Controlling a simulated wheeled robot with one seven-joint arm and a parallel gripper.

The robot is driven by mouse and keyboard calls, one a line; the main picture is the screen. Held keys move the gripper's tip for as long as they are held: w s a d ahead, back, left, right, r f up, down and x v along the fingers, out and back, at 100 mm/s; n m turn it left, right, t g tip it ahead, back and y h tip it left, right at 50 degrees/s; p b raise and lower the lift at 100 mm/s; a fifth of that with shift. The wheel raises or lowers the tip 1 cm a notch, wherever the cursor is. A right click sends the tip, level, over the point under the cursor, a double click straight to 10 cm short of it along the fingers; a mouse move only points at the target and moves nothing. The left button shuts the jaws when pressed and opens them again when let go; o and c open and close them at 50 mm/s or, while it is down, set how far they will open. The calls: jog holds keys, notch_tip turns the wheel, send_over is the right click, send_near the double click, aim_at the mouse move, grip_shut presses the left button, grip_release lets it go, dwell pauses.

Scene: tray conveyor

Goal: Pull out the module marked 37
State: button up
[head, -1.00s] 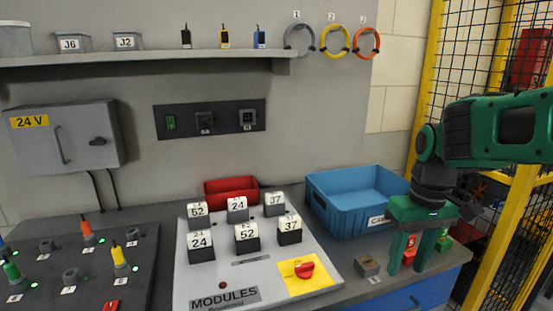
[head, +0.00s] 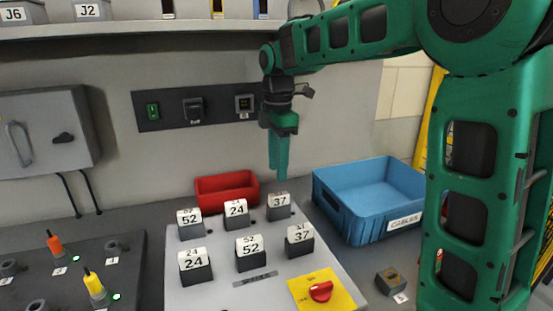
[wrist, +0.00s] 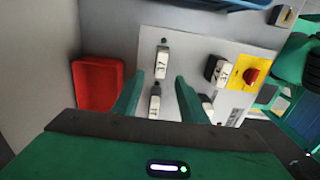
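Two modules are marked 37, black blocks with white tops on the grey panel (head: 205,290). One is the back right module (head: 279,206); the other is the front right module (head: 299,240). The wrist view shows the back one (wrist: 162,62) just beyond my fingertips and the front one (wrist: 217,70) to the right. My gripper (head: 278,177) points down, above and slightly behind the back 37 module, apart from it. In the wrist view my gripper (wrist: 160,78) has its fingers spread with nothing held. A module marked 24 (wrist: 155,107) shows between the fingers, lower down.
Other modules marked 52 (head: 190,224) and 24 (head: 195,266) stand close by. A red bin (head: 228,192) sits behind the panel; a blue crate (head: 400,232) is at right. A red knob (head: 320,291) on a yellow plate is in front. A shelf (head: 130,28) runs above.

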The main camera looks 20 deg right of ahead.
aim_at(279, 194)
notch_tip(279, 194, down, 9)
jog(key=shift+d+f, duration=0.15)
dwell(0.4)
jog(key=c, duration=1)
jog(key=shift+r, duration=0.45)
jog(key=shift+r, duration=2.25)
jog(key=shift+r, duration=1.95)
